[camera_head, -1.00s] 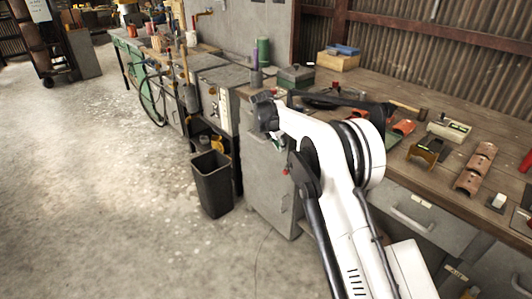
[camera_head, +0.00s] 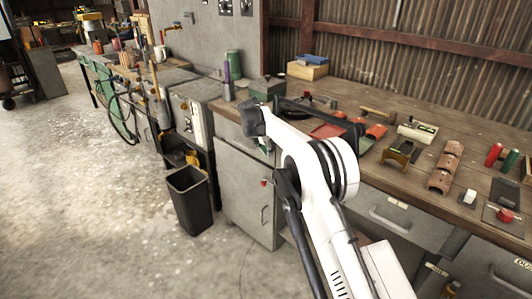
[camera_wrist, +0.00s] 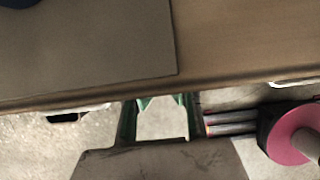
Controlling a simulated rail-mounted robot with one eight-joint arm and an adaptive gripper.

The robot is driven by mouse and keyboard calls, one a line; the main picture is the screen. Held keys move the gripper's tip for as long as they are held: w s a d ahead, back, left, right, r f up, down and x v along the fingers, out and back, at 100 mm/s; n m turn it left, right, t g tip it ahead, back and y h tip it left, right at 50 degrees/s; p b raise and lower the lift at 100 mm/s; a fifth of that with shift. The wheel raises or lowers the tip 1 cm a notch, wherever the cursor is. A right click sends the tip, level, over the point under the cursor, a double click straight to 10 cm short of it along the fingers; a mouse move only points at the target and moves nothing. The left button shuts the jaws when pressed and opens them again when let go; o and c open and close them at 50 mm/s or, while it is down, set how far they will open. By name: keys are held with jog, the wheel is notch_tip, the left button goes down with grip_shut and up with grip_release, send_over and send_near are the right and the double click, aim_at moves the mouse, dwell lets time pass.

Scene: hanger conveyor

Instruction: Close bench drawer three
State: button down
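In the head view, a grey bench drawer (camera_head: 408,222) with a bar handle sits under the worktop at right. A second grey drawer front (camera_head: 490,262) is cut off at the right edge. I cannot read which one is number three, and any opening gap is not clear. My white arm crosses the centre in front of the bench. In the wrist view, the worktop edge (camera_wrist: 110,94) runs across above the floor.
The wooden worktop (camera_head: 400,180) carries tools, brown curved pieces (camera_head: 445,168) and a wooden box (camera_head: 307,70). A black bin (camera_head: 190,200) stands left of a grey cabinet (camera_head: 245,190). Open floor lies at left. A pink disc (camera_wrist: 290,130) is at lower right in the wrist view.

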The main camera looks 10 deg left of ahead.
jog(key=shift+w+d, duration=0.15)
jog(key=shift+d, duration=0.1)
